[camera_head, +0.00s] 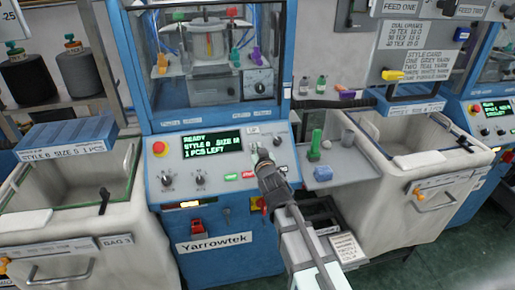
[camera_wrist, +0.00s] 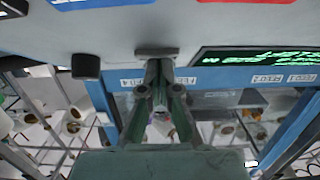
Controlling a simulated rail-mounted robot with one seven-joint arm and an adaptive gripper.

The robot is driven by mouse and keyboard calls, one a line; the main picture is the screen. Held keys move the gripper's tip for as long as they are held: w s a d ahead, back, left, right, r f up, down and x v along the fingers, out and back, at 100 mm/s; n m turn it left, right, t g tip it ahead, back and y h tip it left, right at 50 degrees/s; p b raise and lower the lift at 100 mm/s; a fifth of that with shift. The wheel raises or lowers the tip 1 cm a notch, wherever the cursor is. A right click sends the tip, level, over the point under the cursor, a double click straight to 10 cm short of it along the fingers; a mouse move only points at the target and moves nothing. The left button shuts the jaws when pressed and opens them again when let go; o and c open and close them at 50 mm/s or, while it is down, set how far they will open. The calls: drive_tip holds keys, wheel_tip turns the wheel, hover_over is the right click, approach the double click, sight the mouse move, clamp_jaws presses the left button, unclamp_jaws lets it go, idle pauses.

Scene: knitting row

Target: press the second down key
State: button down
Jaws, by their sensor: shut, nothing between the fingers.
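The blue Yarrowtek machine's grey control panel (camera_head: 215,155) has a green-lit display (camera_head: 211,143) reading READY, STYLE 8, SIZE M, 1 PCS LEFT. My gripper (camera_head: 260,155) is shut and empty, its tips at the panel just right of the display. In the wrist view my gripper (camera_wrist: 160,68) has its fingertips at a small grey bar-shaped key (camera_wrist: 157,52). They look close to or touching it; I cannot tell which, nor whether it is pressed. My gripper hides much of the key area below a small white label (camera_head: 252,130) in the head view. Which down key this is cannot be read.
A black knob (camera_head: 277,141) sits right of my gripper on the panel. A red stop button (camera_head: 159,148) and two knobs are at the left. Green and red markings lie below the display.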

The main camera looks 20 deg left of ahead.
drive_tip(key=shift+w+a+f+b, duration=0.2)
drive_tip(key=shift+f+b, duration=0.15)
drive_tip(key=shift+b, duration=0.2)
drive_tip(key=shift+w+a+f+b, duration=0.1)
drive_tip(key=shift+w+f+b, duration=0.15)
drive_tip(key=shift+b, duration=0.25)
drive_tip(key=shift+s+d, duration=0.1)
drive_tip(key=s+r+p, duration=0.1)
drive_tip(key=d+r+p, duration=0.1)
drive_tip(key=s+r, duration=0.1)
drive_tip(key=r, duration=0.1)
drive_tip(key=shift+s+d+p, duration=0.3)
drive_tip(key=shift+p, duration=0.1)
drive_tip(key=f+b+v, duration=0.1)
drive_tip(key=b+v, duration=0.6)
drive_tip(key=v, duration=0.2)
drive_tip(key=shift+s+r, duration=0.3)
drive_tip(key=shift+d, duration=0.1)
